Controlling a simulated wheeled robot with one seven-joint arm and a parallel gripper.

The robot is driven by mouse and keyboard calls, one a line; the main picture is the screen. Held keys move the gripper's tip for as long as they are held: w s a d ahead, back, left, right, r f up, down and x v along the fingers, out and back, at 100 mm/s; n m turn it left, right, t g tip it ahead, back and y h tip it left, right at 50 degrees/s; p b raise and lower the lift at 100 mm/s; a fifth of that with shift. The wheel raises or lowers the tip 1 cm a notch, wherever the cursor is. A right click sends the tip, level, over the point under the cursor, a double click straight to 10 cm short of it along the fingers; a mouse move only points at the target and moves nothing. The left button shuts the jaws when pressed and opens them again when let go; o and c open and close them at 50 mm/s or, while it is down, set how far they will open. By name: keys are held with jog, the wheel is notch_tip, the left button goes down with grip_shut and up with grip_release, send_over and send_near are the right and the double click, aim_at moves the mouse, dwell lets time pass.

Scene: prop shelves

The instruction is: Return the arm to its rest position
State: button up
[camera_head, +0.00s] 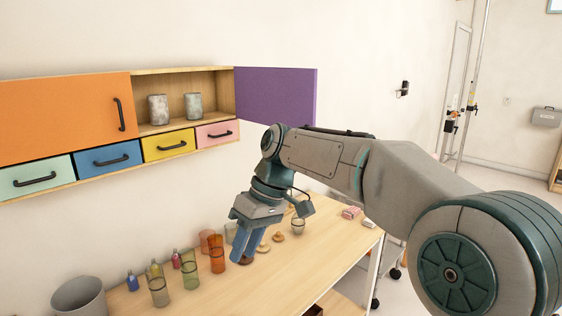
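My arm reaches in from the right over the wooden table (205,296), bent downward at its wrist. My gripper (244,256), with blue fingers, points down above the table among glasses and small wooden pieces. Its two fingers look close together, but any gap between them is hard to make out. I see nothing clearly held in it. An orange glass (217,253) stands just left of the fingers, and a brown knob-like piece (263,248) lies to their right.
The wall shelf (185,127) has its purple door (275,95) open, with two grey cups (158,109) inside. Green (190,270) and yellowish (159,291) glasses and small bottles stand on the table's left. A grey bin (79,297) is at lower left. The table's front is clear.

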jog(key=s+d+f+m+t+h+b, duration=0.1)
jog(key=s+d+f+m+t, duration=0.1)
jog(key=d, duration=0.5)
jog(key=s+d+f+m+t+h+b, duration=0.1)
jog(key=s+d+f+m+t+h, duration=0.1)
jog(key=s+d+f+m, duration=0.3)
jog(key=s+d+f+m+t+h+b, duration=0.1)
jog(key=s+d+f+m+t, duration=0.1)
jog(key=s+d+f, duration=0.4)
jog(key=s+d+m, duration=0.1)
jog(key=s+d, duration=0.2)
jog(key=shift+s+d+f+m, duration=0.15)
jog(key=shift+d+f+m, duration=0.1)
jog(key=shift+d+m, duration=0.15)
jog(key=shift+d, duration=0.1)
